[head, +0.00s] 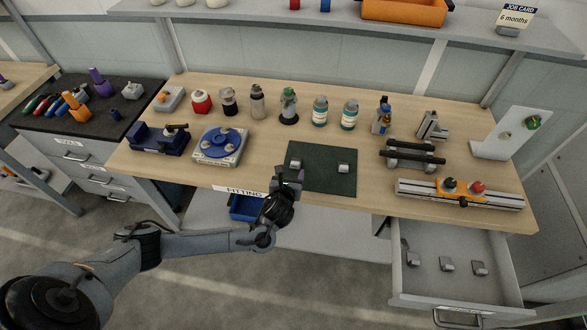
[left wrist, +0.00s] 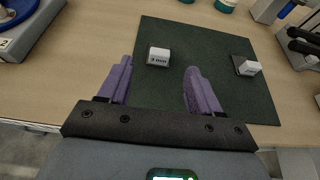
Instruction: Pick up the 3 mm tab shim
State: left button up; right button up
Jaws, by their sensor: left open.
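The 3 mm tab shim (left wrist: 158,57) is a small grey block with a white top face marked "3 mm". It lies on the dark green mat (left wrist: 210,40), and in the head view it shows as the left one of two small blocks (head: 295,163). My left gripper (left wrist: 158,68) is open, with its two purple fingers apart and nothing between them. It is above the mat's front edge, on the near side of the shim, and in the head view (head: 288,175) it is just in front of that block. My right gripper is not in view.
A second labelled block (left wrist: 247,67) lies to the right on the mat. A blue round fixture (head: 220,143) stands left of the mat, and a rail fixture (head: 460,193) at right. Bottles line the back. An open drawer (head: 455,285) holds more small blocks.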

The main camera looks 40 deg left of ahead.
aim_at(295, 162)
pick_arm(q)
jog(key=x, duration=0.4)
jog(key=shift+b, duration=0.35)
jog(key=x, duration=0.2)
jog(key=b+x, duration=0.1)
jog(key=x, duration=0.1)
jog(key=shift+d+f, duration=0.15)
jog(key=shift+f, duration=0.1)
jog(key=shift+w+a+f, duration=0.2)
jog(key=shift+w+a, duration=0.15)
jog(key=shift+w, duration=0.2)
jog(key=c, duration=0.9)
jog(key=shift+c, duration=0.4)
jog(key=shift+r, duration=0.1)
